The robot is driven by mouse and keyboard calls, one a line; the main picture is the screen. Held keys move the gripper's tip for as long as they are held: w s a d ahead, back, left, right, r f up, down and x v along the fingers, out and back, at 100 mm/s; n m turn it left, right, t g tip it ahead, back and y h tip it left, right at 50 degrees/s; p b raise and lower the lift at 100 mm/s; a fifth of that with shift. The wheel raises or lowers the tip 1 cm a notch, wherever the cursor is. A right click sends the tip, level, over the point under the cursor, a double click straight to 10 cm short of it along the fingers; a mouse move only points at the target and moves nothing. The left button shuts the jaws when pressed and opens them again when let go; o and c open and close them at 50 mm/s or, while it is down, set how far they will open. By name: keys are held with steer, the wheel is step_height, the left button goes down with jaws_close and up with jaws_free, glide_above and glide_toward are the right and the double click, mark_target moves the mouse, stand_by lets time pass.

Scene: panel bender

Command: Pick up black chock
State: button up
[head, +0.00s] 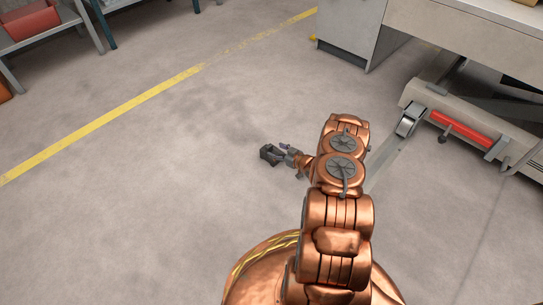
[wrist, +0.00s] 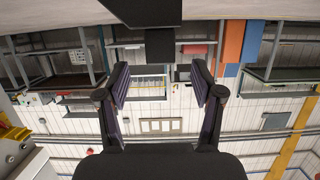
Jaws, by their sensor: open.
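The black chock (head: 268,154) is a small dark block on the grey floor in the middle of the head view, just left of my gripper (head: 286,153). In the wrist view, which is upside down, the chock (wrist: 145,12) is a dark blocky shape at the top edge, partly cut off by the frame. My gripper (wrist: 160,75) is open there, its two dark fingers apart with nothing between them. The chock shows above the fingertips in that picture. I cannot tell whether the fingers touch it.
A grey machine with a red bar (head: 462,128) and a small roller (head: 409,121) stands at the right. A grey cabinet (head: 350,25) is at the back. A shelf with a red box (head: 27,22) is at the upper left. A yellow line (head: 120,115) crosses the otherwise clear floor.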

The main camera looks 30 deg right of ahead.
mark_target(271, 148)
steer(key=b+x, duration=0.3)
steer(key=x, duration=0.2)
steer(key=shift+s+a+f, duration=0.1)
steer(key=shift+w, duration=0.3)
steer(key=shift+c, duration=0.3)
jaws_close()
